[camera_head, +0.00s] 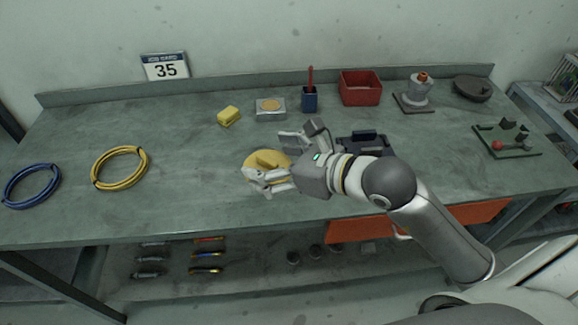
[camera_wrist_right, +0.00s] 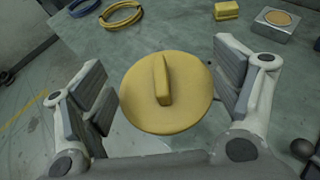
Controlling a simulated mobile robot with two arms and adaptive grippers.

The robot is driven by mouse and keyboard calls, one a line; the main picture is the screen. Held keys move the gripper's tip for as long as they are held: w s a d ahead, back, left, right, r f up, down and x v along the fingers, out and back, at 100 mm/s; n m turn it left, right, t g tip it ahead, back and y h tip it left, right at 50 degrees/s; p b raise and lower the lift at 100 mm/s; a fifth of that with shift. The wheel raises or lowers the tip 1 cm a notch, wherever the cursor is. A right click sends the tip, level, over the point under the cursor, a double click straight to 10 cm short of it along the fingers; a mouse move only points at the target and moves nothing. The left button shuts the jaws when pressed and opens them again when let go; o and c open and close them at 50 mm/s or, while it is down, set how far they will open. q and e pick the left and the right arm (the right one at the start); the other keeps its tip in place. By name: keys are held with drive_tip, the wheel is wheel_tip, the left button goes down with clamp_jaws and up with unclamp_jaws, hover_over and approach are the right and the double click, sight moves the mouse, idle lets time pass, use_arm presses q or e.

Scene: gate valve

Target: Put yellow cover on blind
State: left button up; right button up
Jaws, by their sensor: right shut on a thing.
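The yellow cover (camera_head: 267,159) is a round disc with a raised bar across its top, left of my right gripper in the head view. The head view shows my right gripper (camera_head: 273,163) partly covering the disc. I cannot tell how far the cover is above the bench. No thing is plainly recognisable as the blind; a grey block with a round tan top (camera_head: 271,106) stands behind the cover. My left gripper is out of view.
On the bench (camera_head: 190,180) are a yellow sponge-like block (camera_head: 229,116), blue cup (camera_head: 309,100), red bin (camera_head: 360,88), grey valve-like part (camera_head: 415,97) and dark tray (camera_head: 363,141). Yellow (camera_head: 120,167) and blue (camera_head: 31,185) hose coils lie left. The bench is clear between coils and cover.

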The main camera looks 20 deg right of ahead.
drive_tip(key=shift+w+d+f+b, duration=0.2)
drive_tip(key=shift+w+f+b, duration=0.3)
drive_tip(key=shift+b, duration=0.8)
drive_tip(key=shift+w+d+f+b, duration=0.15)
drive_tip(key=shift+w+f+b, duration=0.35)
drive_tip(key=shift+b, duration=0.8)
drive_tip(key=w+d+f, duration=0.1)
drive_tip(key=w+f, duration=0.1)
drive_tip(key=w, duration=0.1)
drive_tip(key=w+d+f+p, duration=0.1)
drive_tip(key=w+f, duration=0.1)
drive_tip(key=w, duration=0.2)
drive_tip(key=w+d+f+p, duration=0.1)
drive_tip(key=w+f, duration=0.2)
drive_tip(key=shift+w+d, duration=0.15)
drive_tip(key=shift+w, duration=0.15)
drive_tip(key=shift+w+f, duration=0.15)
drive_tip(key=shift+f, duration=0.05)
drive_tip(key=f, duration=0.1)
drive_tip(key=f+p, duration=0.1)
drive_tip(key=f, duration=0.1)
drive_tip(key=shift+w+d, duration=0.1)
drive_tip(key=shift+w, duration=0.1)
drive_tip(key=shift+f, duration=0.25)
